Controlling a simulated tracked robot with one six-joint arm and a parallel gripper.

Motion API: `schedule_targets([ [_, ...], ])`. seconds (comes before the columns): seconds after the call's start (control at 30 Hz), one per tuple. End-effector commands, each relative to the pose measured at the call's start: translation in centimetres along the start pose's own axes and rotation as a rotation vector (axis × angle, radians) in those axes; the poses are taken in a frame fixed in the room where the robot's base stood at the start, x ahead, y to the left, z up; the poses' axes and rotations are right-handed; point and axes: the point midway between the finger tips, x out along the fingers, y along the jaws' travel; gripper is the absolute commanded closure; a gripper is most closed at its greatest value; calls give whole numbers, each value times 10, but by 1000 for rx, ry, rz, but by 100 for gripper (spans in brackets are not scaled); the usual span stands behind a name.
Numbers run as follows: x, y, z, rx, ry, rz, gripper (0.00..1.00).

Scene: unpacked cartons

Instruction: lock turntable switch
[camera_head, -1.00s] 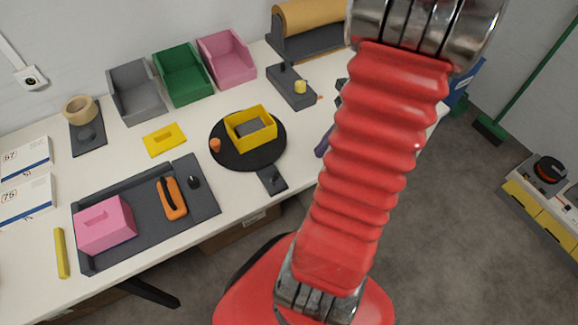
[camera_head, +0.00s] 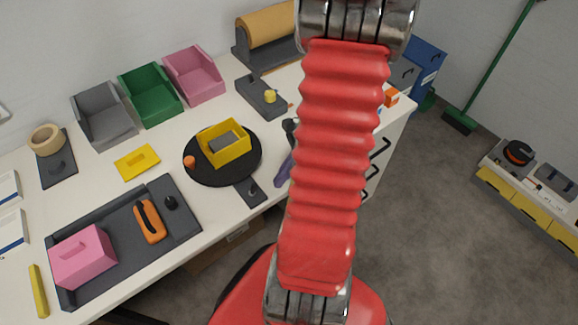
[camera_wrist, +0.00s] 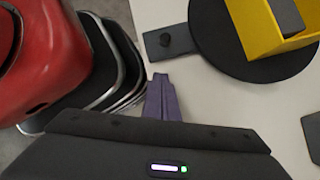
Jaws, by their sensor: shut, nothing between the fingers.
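The turntable (camera_head: 190,173) is a round black disc on the table, bearing a yellow open box (camera_head: 226,150) with a grey block inside. Its switch (camera_head: 250,195) is a dark plate with a small black knob, sticking out from the disc's front edge. In the wrist view the switch (camera_wrist: 180,42) lies at the top, left of the disc (camera_wrist: 225,50). My gripper (camera_head: 282,172) has purple fingers, is shut and empty, and is right of the switch in the head view. In the wrist view my gripper (camera_wrist: 160,82) points toward the switch, apart from it.
An orange knob (camera_head: 189,162) is at the disc's left edge. A dark tray (camera_head: 110,235) with a pink block (camera_head: 82,258) and an orange-handled tool (camera_head: 150,221) lies to the left. A dark block with a yellow knob (camera_head: 270,97) stands behind. Bare table surrounds the switch.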

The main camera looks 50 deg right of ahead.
Motion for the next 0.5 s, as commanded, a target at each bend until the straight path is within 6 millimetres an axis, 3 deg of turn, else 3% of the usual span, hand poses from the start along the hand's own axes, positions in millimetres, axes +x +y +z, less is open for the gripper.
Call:
schedule_targets([
  [0.07,11,1,0,1,0,3,100],
  [0.3,15,0,28,-3,1,0,100],
  [0.5,17,0,38,1,0,0,100],
])
